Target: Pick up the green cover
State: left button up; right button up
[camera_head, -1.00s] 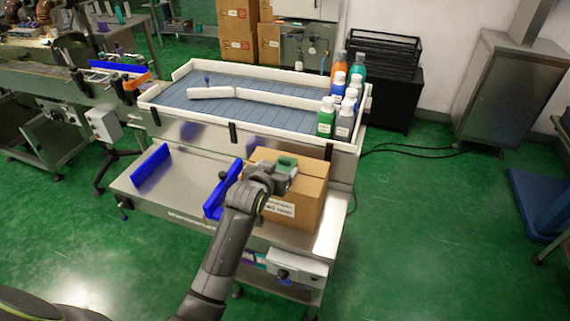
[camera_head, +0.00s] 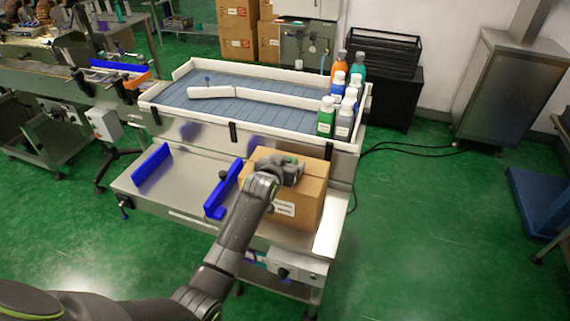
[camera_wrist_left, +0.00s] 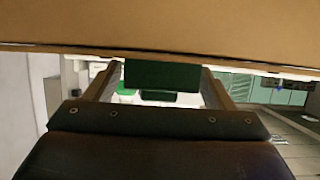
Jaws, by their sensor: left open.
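A dark green block, which looks like the green cover (camera_wrist_left: 162,75), shows between the two fingers in the left wrist view. I cannot tell whether the fingers touch it. In the head view my left gripper (camera_head: 291,167) is over the top of the cardboard box (camera_head: 313,190) and mostly hides the green piece there. The gripper is open. In the left wrist view the box (camera_wrist_left: 160,25) fills the top edge, close to the fingers. My right gripper is not in view.
The box stands on a metal bench (camera_head: 190,190) with blue guides (camera_head: 222,192) to its left. Behind is a conveyor (camera_head: 265,103) with several bottles, including a green one (camera_head: 326,118), at its right end. The bench's left part is mostly clear.

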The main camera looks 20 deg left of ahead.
pick_arm(q)
jog(key=c, duration=1.1)
